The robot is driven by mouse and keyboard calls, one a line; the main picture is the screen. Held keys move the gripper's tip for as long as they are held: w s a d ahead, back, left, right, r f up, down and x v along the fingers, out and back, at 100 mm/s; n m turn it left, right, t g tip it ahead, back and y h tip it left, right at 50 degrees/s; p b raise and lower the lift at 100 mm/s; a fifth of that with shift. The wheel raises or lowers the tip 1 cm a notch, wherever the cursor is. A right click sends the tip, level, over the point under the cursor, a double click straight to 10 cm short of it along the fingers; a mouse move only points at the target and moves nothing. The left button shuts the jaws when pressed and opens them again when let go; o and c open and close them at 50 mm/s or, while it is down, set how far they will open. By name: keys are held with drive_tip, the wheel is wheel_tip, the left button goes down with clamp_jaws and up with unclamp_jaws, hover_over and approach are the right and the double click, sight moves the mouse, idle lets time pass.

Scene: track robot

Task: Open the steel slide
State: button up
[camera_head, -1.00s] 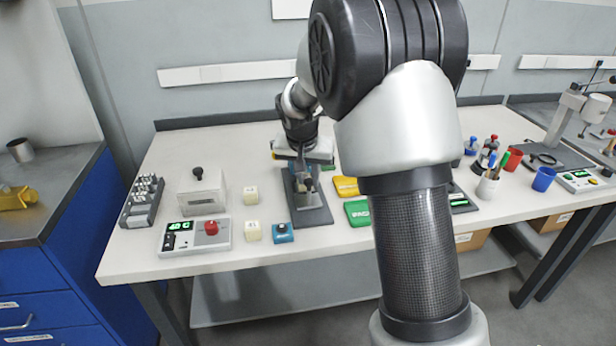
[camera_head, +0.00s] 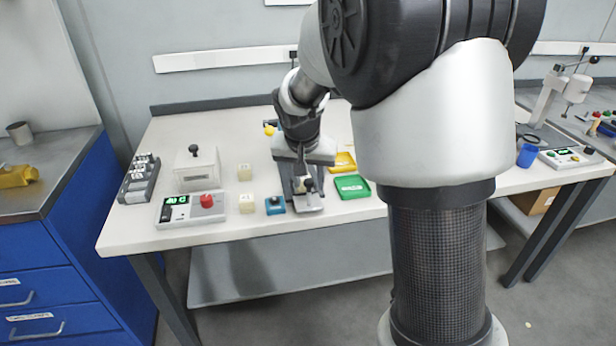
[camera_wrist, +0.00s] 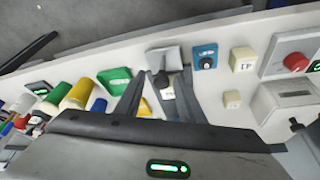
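The steel slide (camera_head: 309,203) is a pale metal plate at the front end of a dark grey base, close to the table's front edge. In the wrist view the slide (camera_wrist: 170,57) sticks out past the dark base (camera_wrist: 187,98), with a dark knob by its inner end. My gripper (camera_head: 303,180) points down over the base, just behind the slide's front part. Its body hides the rear of the base.
Left of the base lie a blue block with a knob (camera_head: 275,205) and two cream cubes (camera_head: 246,203). A panel with a red button (camera_head: 192,208) is farther left. A green tray (camera_head: 352,187) lies close on the right. My arm hides the table's right part.

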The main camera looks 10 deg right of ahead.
drive_tip(key=shift+w+r, duration=0.1)
drive_tip(key=shift+r, duration=0.05)
drive_tip(key=shift+r, duration=0.3)
drive_tip(key=p+v, duration=0.3)
drive_tip(key=v, duration=1.3)
drive_tip(key=shift+s+r, duration=0.25)
drive_tip(key=shift+s, duration=0.1)
drive_tip(key=s+d+f+n+t+y, duration=0.1)
drive_tip(key=s+n, duration=0.1)
drive_tip(key=s, duration=0.9)
drive_tip(key=s+d+n+t+y, duration=0.1)
drive_tip(key=s+d+n, duration=0.15)
drive_tip(key=s, duration=0.85)
wheel_tip(320, 180, up, 16)
drive_tip(key=p, duration=1.6)
drive_tip(key=shift+a, duration=0.3)
